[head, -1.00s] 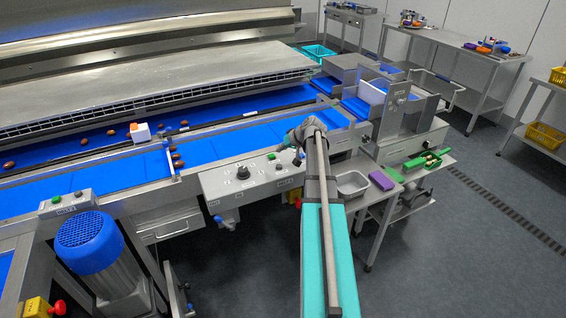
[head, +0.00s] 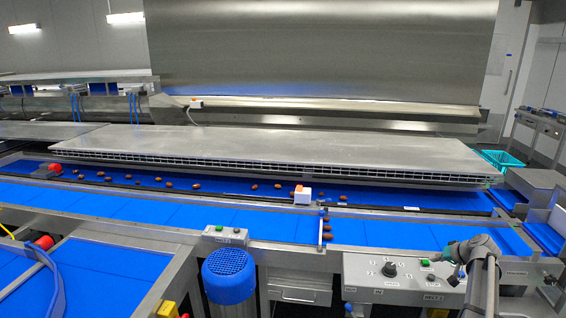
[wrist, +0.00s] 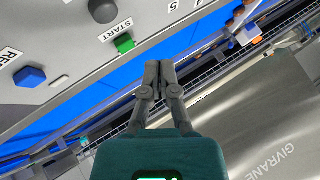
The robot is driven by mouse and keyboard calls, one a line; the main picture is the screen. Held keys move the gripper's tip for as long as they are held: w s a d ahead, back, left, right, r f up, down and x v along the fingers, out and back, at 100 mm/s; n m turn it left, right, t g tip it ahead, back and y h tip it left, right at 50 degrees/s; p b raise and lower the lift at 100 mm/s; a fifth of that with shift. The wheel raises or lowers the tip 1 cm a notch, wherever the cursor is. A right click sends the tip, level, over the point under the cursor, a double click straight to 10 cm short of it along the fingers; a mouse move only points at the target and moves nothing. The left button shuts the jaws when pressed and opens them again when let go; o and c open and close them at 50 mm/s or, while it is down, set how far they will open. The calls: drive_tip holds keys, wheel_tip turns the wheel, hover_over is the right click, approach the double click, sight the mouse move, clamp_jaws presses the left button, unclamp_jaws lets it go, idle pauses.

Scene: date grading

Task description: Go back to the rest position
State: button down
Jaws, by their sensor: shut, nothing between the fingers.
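My gripper (head: 459,254) is at the lower right of the head view, by the right part of the grey control panel (head: 365,289). In the wrist view my gripper (wrist: 158,70) has its two grey fingers together and holds nothing. The green START button (wrist: 124,43) lies to the left of the fingertips there, apart from them in the picture. How far the fingers are from the panel surface is hard to tell.
The blue conveyor belt (head: 190,212) runs behind the panel, with several brown dates (head: 255,187) on the rear lane. A white box with an orange top (head: 302,196) stands at the belt. A blue motor (head: 229,276) stands at the front. A teal crate (head: 498,159) is at back right.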

drive_tip(key=a, duration=0.4)
drive_tip(key=a+f+g, duration=0.1)
drive_tip(key=a, duration=0.3)
drive_tip(key=s+a+f+n+g, duration=0.1)
drive_tip(key=a, duration=0.3)
drive_tip(key=shift+a, duration=0.3)
drive_tip(key=s+a+f+n+g+h, duration=0.1)
drive_tip(key=s+a+g, duration=0.1)
drive_tip(key=s+a, duration=0.3)
drive_tip(key=s+a+f+n+g+h, duration=0.1)
drive_tip(key=s+a, duration=0.4)
drive_tip(key=a, duration=0.8)
drive_tip(key=s+a+f+n+g+h, duration=0.1)
drive_tip(key=s+a+g, duration=0.2)
drive_tip(key=a, duration=0.7)
drive_tip(key=s, duration=0.2)
drive_tip(key=shift+s+f+h, duration=0.25)
drive_tip(key=shift+s+h, duration=0.05)
drive_tip(key=shift+s, duration=0.1)
